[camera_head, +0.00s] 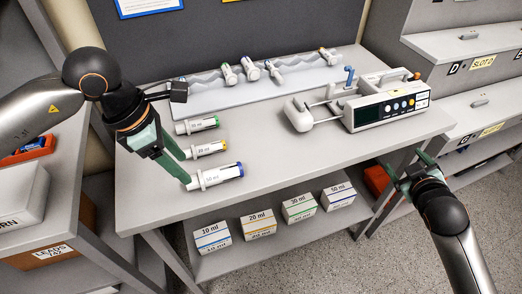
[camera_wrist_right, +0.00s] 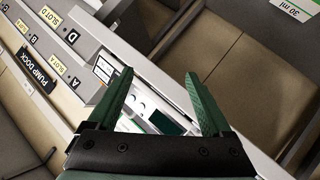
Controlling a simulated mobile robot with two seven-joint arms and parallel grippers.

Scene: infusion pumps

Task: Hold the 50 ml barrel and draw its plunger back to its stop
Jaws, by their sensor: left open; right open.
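The 50 ml syringe (camera_head: 218,176), white with a blue end, lies on the table near its front-left edge. Its blue end points right, and its other end lies by my left fingertips. My left gripper (camera_head: 186,168) is open and reaches down from the left at that end; whether a finger touches it I cannot tell. The plunger's position in the barrel is too small to read.
Two more syringes, yellow-ended (camera_head: 207,149) and green-ended (camera_head: 197,125), lie just behind. A rack (camera_head: 215,103) with several syringes stands at the back. An infusion pump (camera_head: 388,108) sits at the right. Labelled boxes (camera_head: 256,224) stand on the lower shelf. The front-middle tabletop is clear.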

